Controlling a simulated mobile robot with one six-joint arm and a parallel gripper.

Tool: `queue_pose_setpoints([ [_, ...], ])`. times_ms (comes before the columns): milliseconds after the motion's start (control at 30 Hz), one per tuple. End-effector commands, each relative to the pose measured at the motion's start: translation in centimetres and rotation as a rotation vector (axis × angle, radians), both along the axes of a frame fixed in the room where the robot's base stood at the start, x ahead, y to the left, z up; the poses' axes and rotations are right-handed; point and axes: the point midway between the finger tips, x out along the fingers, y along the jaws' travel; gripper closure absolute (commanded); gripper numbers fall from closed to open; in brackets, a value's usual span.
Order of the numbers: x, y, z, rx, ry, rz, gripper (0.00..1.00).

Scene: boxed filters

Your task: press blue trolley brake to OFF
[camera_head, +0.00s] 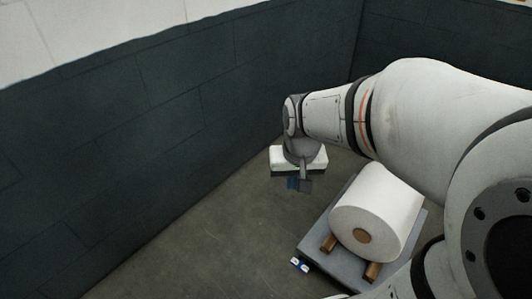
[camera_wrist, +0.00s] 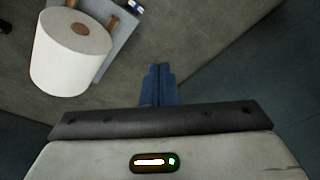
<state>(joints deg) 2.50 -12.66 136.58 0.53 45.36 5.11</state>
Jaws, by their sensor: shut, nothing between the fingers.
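The blue trolley brake (camera_head: 299,264) is a small blue and white piece at the near left edge of the grey trolley (camera_head: 316,250). It also shows at the top of the wrist view (camera_wrist: 135,6), partly cut off by the frame edge. Its setting is too small to read. My gripper (camera_head: 293,183) is above the floor, beyond the trolley and apart from the brake. In the wrist view its blue fingers (camera_wrist: 160,67) are together with nothing between them.
A large white roll (camera_head: 377,213) lies on the trolley, held by wooden chocks (camera_head: 328,243). Dark walls (camera_head: 180,130) stand at the left and back. The floor (camera_head: 215,240) left of the trolley is clear.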

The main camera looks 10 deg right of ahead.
Motion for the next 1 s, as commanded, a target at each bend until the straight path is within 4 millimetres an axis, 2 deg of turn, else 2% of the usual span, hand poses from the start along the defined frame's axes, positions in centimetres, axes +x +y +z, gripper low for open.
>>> queue_pose_setpoints([
  [33,1.3,-0.3,-2.2,0.005,0.012,-0.025,1.00],
  [267,6.6,-1.8,-8.9,0.026,0.038,-0.139,1.00],
  [500,11.5,-3.7,-17.4,0.043,0.066,-0.259,1.00],
  [767,15.5,-5.9,-28.0,0.061,0.095,-0.390,1.00],
  [1000,17.7,-8.1,-39.0,0.073,0.121,-0.514,1.00],
])
